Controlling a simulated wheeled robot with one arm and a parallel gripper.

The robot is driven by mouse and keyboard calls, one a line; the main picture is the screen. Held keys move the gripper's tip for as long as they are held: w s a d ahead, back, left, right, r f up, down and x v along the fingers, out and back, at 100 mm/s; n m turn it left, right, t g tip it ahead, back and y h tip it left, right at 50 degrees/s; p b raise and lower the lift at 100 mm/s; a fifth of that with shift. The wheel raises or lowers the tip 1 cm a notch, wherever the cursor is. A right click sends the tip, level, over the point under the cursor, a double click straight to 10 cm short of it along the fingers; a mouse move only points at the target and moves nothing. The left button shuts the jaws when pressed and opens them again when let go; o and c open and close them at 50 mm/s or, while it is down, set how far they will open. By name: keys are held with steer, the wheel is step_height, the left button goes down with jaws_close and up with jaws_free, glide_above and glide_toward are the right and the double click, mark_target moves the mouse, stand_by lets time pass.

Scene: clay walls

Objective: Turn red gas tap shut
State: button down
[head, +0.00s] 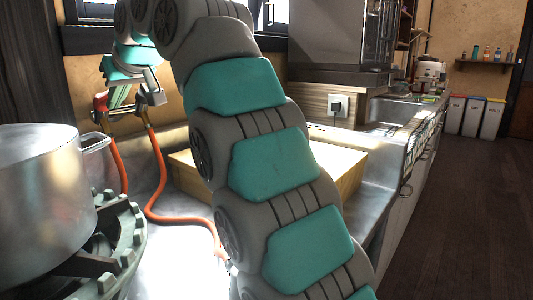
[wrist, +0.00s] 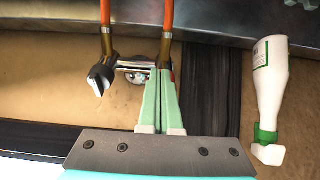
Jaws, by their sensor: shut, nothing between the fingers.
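Two gas taps with orange hoses stand by the wall. The red gas tap (head: 101,101) is at left in the head view. In the head view my gripper (head: 116,95) is close beside the red part. The handle's angle is not clear.
A second tap with a grey-black handle (wrist: 102,73) is close beside my fingers. A white bottle with a green cap (wrist: 269,85) is at right in the wrist view. A large pot (head: 40,195) stands on a burner (head: 118,250), and a wooden block (head: 350,168) lies behind my arm.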

steer(key=shift+w+a+r+p, duration=0.1)
steer(key=shift+a+r+p, duration=0.15)
steer(key=shift+p, duration=0.15)
stand_by(0.3)
steer(key=shift+s+a+p, duration=0.35)
steer(key=shift+s, duration=0.1)
stand_by(0.9)
steer(key=shift+s+d+f, duration=0.1)
steer(key=shift+f, duration=0.1)
steer(key=r+p+v, duration=0.1)
steer(key=v, duration=0.5)
steer(key=shift+a, duration=0.3)
steer(key=shift+w, duration=0.25)
